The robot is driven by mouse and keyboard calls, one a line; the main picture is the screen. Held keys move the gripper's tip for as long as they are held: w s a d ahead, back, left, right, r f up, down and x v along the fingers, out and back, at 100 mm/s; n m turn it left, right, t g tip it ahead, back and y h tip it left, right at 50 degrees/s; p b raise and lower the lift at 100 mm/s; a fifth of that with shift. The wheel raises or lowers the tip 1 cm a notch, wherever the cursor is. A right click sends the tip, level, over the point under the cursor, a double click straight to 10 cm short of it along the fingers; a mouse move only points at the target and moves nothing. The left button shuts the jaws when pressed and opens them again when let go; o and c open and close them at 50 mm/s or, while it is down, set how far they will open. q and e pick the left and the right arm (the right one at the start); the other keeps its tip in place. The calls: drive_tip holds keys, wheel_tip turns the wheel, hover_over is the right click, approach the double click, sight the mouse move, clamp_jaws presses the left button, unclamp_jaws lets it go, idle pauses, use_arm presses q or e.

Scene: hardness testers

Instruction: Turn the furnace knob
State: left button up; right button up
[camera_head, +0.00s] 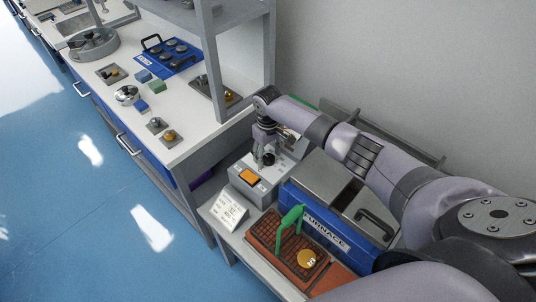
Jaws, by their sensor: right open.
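The blue furnace (325,232) with a grey top stands on the low bench at the right, with "FURNACE" on its front. A black handle (377,222) shows at its right end. I cannot make out a furnace knob for certain; a round gold piece (307,258) sits in front of the furnace on a brick-red tray (258,239). My left gripper is out of view.
The grey tester has an orange panel (249,177). A white card (230,211) stands at the bench's front edge. Green tongs (290,216) rise from the tray, close to the furnace front. A white workbench (190,100) with small items and a grey shelf post stand at the left.

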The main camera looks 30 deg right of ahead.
drive_tip(key=shift+f, duration=0.2)
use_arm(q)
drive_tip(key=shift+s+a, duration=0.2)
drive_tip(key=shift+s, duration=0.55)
use_arm(e)
drive_tip(key=shift+c, duration=0.5)
drive_tip(key=c, duration=1.1)
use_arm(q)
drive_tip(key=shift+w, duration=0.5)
use_arm(e)
drive_tip(key=shift+o, duration=0.2)
